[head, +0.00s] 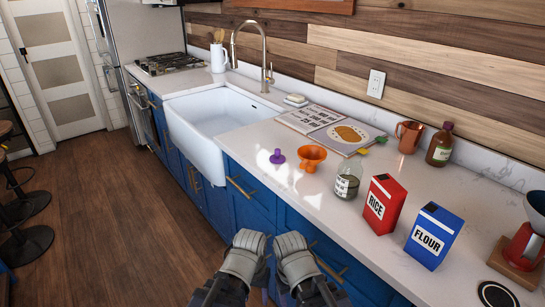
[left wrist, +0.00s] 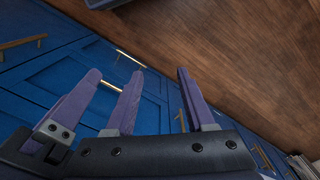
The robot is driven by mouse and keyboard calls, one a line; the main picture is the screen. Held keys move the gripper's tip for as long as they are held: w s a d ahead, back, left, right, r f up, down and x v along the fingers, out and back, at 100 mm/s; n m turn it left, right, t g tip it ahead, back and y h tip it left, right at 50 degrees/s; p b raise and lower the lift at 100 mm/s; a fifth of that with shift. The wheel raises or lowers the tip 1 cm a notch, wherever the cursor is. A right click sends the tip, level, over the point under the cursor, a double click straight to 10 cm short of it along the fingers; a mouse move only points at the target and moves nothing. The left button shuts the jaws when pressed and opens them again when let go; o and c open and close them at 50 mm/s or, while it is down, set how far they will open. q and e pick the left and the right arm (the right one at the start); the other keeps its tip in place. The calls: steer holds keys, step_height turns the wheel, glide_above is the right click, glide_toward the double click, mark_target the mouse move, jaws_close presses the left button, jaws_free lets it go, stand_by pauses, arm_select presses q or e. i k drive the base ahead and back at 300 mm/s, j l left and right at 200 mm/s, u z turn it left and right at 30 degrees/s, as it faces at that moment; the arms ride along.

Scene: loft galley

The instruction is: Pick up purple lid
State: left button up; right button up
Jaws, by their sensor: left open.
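The small purple lid (head: 277,157) lies on the white counter (head: 247,150), just right of the sink, with a raised knob on top. Nothing is touching it. In the head view my two forearms reach in from the bottom edge, below the counter's front edge. My left gripper shows in the left wrist view (left wrist: 153,75), its purple fingers spread apart with nothing between them. It is in front of the blue cabinet doors, low and well short of the lid. The lid is not in the left wrist view.
An orange funnel-shaped piece (head: 311,158) stands close right of the lid. A glass jar (head: 347,180), a red rice box (head: 384,203) and a blue flour box (head: 434,235) stand farther right. An open book (head: 345,138) lies behind. The white sink (head: 190,140) is at left.

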mark_target(277, 158)
steer(key=i+j, duration=0.8)
